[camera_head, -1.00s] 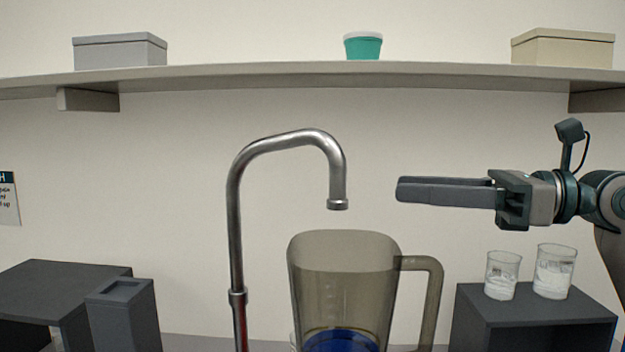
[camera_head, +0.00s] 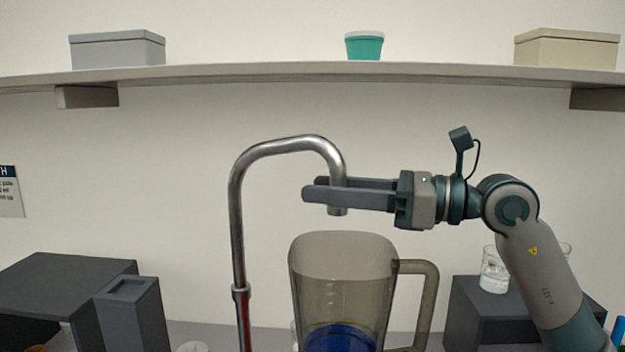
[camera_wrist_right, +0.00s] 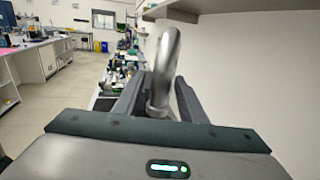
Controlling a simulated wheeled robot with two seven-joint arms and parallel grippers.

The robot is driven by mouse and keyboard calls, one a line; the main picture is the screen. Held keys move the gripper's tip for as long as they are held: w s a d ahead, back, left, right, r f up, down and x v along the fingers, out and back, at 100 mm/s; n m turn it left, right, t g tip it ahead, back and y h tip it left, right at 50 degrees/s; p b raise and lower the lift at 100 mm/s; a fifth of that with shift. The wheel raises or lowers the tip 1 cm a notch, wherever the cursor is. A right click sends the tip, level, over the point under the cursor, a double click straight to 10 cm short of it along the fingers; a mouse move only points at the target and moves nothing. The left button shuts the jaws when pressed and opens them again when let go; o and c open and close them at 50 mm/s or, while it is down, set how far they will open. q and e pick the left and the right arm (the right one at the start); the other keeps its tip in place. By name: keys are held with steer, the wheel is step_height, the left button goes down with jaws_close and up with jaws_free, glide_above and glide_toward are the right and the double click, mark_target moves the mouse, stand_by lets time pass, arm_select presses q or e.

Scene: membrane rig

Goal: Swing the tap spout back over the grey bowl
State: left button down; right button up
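The steel tap spout (camera_head: 290,147) arches to the right, and its down-turned end hangs above a smoky clear jug (camera_head: 342,260). My right gripper (camera_head: 312,192) reaches in from the right, level with the spout's end. One finger passes in front of the down-turned tube and the other behind it. In the right wrist view the spout (camera_wrist_right: 164,75) stands between the two fingers, which are apart; I see no clear grip on it. I cannot make out the grey bowl in either view. My left gripper is not in view.
The jug has a handle on its right and something blue low inside. A dark block (camera_head: 465,305) with a glass beaker (camera_head: 493,272) stands behind my right arm. Dark boxes (camera_head: 65,280) stand at left. A shelf (camera_head: 240,72) runs above the spout.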

steer(key=shift+p+x, duration=0.4)
steer(key=shift+x, duration=1.05)
jaws_close()
